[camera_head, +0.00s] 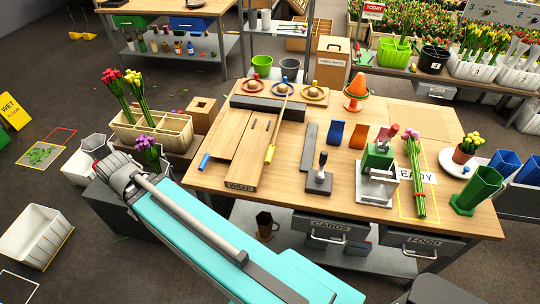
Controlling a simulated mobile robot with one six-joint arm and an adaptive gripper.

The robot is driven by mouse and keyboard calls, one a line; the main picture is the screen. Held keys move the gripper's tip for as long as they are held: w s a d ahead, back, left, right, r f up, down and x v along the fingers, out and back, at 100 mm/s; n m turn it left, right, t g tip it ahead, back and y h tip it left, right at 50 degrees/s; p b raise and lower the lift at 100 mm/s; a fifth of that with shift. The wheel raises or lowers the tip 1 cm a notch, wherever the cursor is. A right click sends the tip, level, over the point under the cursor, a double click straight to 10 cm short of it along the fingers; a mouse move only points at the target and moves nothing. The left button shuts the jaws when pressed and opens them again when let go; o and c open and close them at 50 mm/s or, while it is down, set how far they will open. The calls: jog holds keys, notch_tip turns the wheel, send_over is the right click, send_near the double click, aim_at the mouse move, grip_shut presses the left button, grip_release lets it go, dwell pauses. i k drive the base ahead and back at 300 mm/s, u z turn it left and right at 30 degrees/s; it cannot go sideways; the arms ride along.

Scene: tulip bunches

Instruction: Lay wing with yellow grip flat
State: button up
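The wrapping board, marked WRAP (240,187), lies on the left part of the wooden workbench. A narrow wooden wing with a yellow grip (269,154) is along its right side. The wing looks raised rather than flat, but its exact angle is hard to tell. A wider wooden wing with a blue grip (204,162) is on the left side and seems to lie low. No gripper fingers can be made out.
A dark bar (267,108) lies across the board's back. Right of the board stand a dark-handled stamp (319,176), a green press (378,158) and a tulip bunch (414,170). A wooden crate (150,130) is at the left. Some bare bench top shows around the board.

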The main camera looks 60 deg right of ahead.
aim_at(270, 152)
jog(key=z, duration=0.1)
jog(key=k, duration=1.1)
jog(key=z, duration=1.45)
